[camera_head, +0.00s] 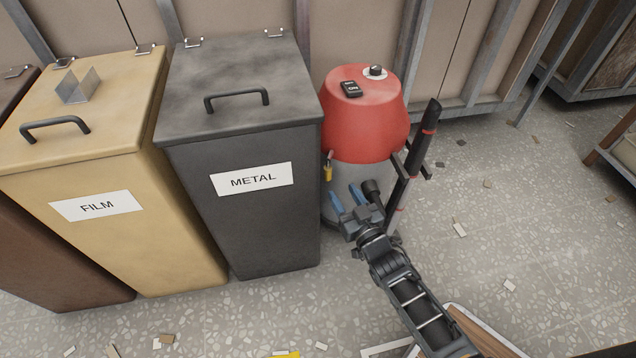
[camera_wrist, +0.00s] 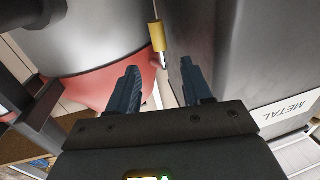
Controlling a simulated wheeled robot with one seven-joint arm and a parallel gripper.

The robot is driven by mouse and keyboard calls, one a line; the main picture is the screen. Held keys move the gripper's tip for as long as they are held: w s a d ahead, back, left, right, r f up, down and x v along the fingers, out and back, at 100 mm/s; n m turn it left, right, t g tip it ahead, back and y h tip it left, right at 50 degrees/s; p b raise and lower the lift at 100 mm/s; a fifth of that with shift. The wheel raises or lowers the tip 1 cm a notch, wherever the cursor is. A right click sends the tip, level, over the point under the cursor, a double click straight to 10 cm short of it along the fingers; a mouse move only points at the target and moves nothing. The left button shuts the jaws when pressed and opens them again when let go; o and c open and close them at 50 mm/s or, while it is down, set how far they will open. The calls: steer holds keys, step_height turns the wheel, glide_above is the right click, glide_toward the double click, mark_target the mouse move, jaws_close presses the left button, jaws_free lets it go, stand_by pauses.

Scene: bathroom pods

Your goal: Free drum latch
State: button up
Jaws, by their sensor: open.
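The drum vacuum has a red lid (camera_head: 362,125) and a grey drum (camera_head: 340,208). Its yellow-handled latch (camera_head: 328,172) hangs on the left side, just below the lid, facing the METAL bin. In the wrist view the yellow latch (camera_wrist: 157,37) shows with a thin metal end toward the red lid (camera_wrist: 95,88). My gripper (camera_head: 346,194) is open, its blue fingers in front of the drum, lower and to the right of the latch in the head view. In the wrist view the latch lies beyond the gap between my fingertips (camera_wrist: 160,70). I see no contact.
The dark METAL bin (camera_head: 240,140) stands close on the left, leaving a narrow gap beside the drum. The tan FILM bin (camera_head: 100,165) is farther left. A black wand with red bands (camera_head: 415,150) stands right of the drum, near my arm. Open speckled floor (camera_head: 500,200) lies right, with scraps.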

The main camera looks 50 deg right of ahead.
mark_target(329, 172)
steer(key=shift+b+x, duration=1.1)
steer(key=shift+x, duration=2.8)
jaws_close()
